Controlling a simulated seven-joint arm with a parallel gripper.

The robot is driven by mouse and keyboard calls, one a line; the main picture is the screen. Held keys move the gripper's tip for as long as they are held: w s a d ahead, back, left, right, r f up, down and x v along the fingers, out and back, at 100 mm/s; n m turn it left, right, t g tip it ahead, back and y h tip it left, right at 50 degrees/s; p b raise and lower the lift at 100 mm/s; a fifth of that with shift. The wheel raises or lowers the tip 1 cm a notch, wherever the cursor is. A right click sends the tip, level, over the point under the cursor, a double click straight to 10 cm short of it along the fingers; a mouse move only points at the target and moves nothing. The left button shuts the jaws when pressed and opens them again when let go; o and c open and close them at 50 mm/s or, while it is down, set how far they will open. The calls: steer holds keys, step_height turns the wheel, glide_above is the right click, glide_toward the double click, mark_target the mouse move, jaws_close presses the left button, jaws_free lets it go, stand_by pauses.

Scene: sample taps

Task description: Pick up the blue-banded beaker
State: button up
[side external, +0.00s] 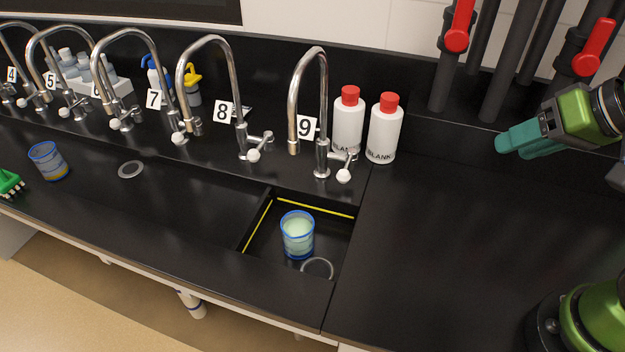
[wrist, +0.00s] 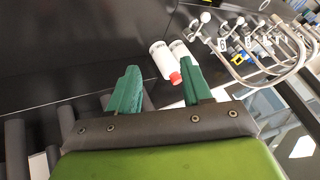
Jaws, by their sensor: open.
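A blue-banded beaker (side external: 297,236) with pale greenish contents stands upright in the recessed sink (side external: 345,228) below tap 9. A second beaker (side external: 48,161) with a blue rim and a yellowish lower part stands on the bench at the far left. I cannot tell from the frames which one is meant. My gripper (side external: 507,143) is at the upper right, well above the bench and far from both beakers. In the wrist view my gripper's two green fingers (wrist: 159,92) are apart with nothing held between them. No beaker shows in the wrist view.
Several numbered curved taps line the back, with tap 9 (side external: 308,90) rising behind the sink. Two white red-capped bottles (side external: 348,122) stand beside it. Dark pipes with red valve handles (side external: 457,35) rise at the back right. The bench (side external: 440,260) right of the sink is clear.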

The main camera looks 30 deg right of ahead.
steer(key=o, duration=0.9)
steer(key=shift+c, duration=0.2)
